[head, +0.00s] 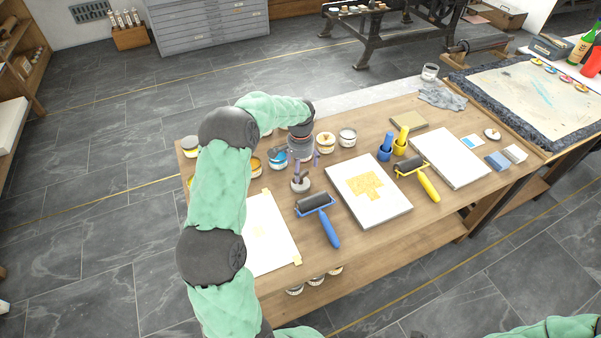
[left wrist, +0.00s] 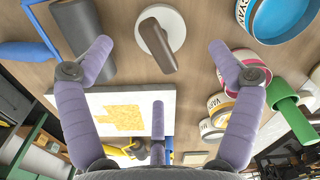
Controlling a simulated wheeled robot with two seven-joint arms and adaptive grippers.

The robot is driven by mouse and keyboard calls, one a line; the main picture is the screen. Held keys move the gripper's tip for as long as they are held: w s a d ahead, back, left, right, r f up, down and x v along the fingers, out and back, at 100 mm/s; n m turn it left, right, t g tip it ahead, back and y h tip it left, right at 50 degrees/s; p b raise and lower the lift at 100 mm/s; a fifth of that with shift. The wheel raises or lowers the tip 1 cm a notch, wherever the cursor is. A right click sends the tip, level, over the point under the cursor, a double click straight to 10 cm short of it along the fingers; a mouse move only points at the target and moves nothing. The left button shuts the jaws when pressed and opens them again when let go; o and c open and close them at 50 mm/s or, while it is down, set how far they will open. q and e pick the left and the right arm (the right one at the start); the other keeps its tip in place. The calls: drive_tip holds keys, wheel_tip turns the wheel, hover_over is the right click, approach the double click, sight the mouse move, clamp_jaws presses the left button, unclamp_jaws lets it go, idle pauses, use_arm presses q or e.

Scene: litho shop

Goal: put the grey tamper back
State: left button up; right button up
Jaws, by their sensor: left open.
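The grey tamper (head: 300,185), a round disc with a brown upright handle, stands on the wooden table between the taped white sheet and the ink tins. It also shows in the left wrist view (left wrist: 174,24), at the top centre, its handle leaning across the picture. My left gripper (head: 306,164) is open and empty, pointing down close above the tamper. In the left wrist view its purple fingers (left wrist: 160,58) are spread on either side of the handle, with gaps on both sides. My right gripper is out of view.
Ink tins (head: 347,137) stand along the table's back edge. A blue-handled roller (head: 329,228) lies in front of the tamper, and a white slab (head: 384,211) with a yellow print lies to its right.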

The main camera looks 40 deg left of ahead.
sight(301, 175)
use_arm(q)
drive_tip(key=shift+r+p, duration=0.45)
drive_tip(key=shift+r, duration=1.5)
